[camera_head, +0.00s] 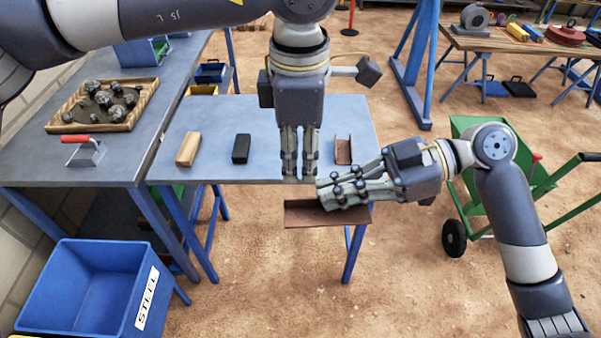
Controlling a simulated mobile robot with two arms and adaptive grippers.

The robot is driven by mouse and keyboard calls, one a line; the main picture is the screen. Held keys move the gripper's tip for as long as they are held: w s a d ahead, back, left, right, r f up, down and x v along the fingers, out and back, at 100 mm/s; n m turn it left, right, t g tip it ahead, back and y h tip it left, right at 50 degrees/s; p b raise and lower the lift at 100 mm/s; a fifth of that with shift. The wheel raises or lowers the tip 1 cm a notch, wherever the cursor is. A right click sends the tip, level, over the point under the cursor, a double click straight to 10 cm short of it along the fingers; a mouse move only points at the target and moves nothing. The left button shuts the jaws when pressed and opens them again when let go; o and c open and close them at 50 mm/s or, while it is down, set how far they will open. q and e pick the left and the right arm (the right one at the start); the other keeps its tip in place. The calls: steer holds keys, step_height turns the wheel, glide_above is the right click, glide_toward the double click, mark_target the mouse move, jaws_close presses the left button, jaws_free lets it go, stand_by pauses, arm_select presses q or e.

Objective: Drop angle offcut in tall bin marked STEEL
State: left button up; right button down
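The angle offcut (300,215) is a long rust-brown metal piece, held about level in the air past the table's front edge. My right gripper (327,194) points left and appears shut on its upper edge, hiding part of it. My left gripper (300,177) points straight down just above the offcut's far edge. A narrow gap shows between its fingers; whether they touch the offcut is unclear. The blue bin marked STEEL (92,285) stands on the floor at lower left, its open top facing me.
The blue-legged table (210,120) carries a wooden block (188,149), a black block (241,149) and a small rusty channel piece (343,149). A left bench (60,165) holds a tray of stones (53,121) and a trowel (86,153). A green cart (470,130) stands right.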

arm_select(q)
step_height(320, 180, up, 6)
arm_select(e)
steer(key=shift+w+r, duration=0.1)
arm_select(q)
steer(key=a+f+n, duration=0.2)
steer(key=f, duration=0.6)
steer(key=s+a+f+n, duration=0.1)
steer(key=a+f+n, duration=0.2)
steer(key=f, duration=0.5)
steer(key=shift+f+n, duration=0.25)
steer(key=shift+n, duration=0.05)
arm_select(e)
steer(key=w+a+f+n+g+h, duration=0.1)
steer(key=w+a+f+n+g, duration=0.3)
steer(key=f+g, duration=0.1)
steer(key=shift+n+h, duration=0.3)
arm_select(q)
jaws_close()
arm_select(e)
steer(key=c, duration=1.7)
jaws_free()
